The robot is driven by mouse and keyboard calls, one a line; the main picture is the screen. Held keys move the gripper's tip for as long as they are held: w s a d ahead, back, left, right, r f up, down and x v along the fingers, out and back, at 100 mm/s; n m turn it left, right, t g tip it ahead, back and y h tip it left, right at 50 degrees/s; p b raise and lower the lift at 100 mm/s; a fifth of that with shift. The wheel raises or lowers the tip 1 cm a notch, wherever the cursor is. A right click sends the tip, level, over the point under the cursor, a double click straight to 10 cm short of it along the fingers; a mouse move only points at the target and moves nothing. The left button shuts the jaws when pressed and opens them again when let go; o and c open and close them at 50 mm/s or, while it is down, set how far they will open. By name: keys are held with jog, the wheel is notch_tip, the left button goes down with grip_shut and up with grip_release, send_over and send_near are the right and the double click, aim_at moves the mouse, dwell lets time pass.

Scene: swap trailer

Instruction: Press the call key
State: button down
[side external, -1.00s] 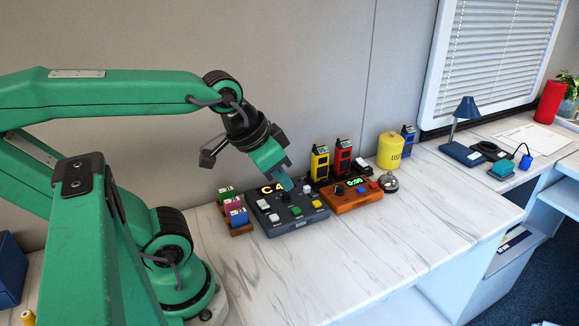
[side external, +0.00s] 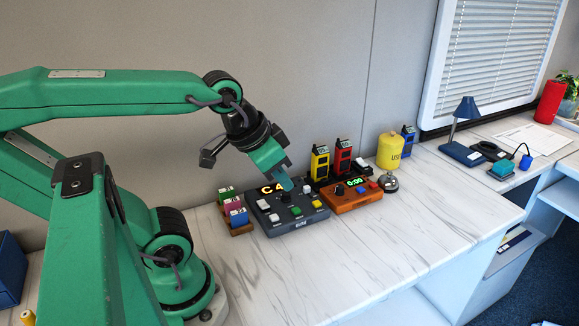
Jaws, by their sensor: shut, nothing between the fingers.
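A dark grey console (side external: 291,222) lies on the white marbled counter, with a lit orange display (side external: 268,189) reading "C 4" at its back, partly covered by my gripper. Its top carries a dark knob and several keys: white keys at the left, a yellow key (side external: 296,232), a green key (side external: 317,204) and a white key (side external: 306,189). Which one is the call key I cannot tell. My gripper (side external: 286,184) is shut and empty, pointing down over the back middle of the console. Its tips look close to the knob; whether they touch I cannot tell.
Right of the console is an orange box (side external: 347,200) with a green "0:00" display. Behind it stand yellow (side external: 320,163) and red (side external: 342,157) handheld units. A yellow canister (side external: 390,150) and silver bell (side external: 388,182) stand further right. Small coloured blocks (side external: 233,205) sit left. The front counter is clear.

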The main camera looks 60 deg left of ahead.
jog(key=shift+w, duration=0.1)
jog(key=n+g, duration=0.6)
jog(key=n, duration=1.2)
send_over(316, 202)
notch_tip(316, 202, down, 6)
jog(key=shift+d+r, duration=0.1)
jog(key=shift+r, duration=0.05)
notch_tip(316, 202, down, 14)
jog(key=shift+f, duration=0.1)
dwell(0.3)
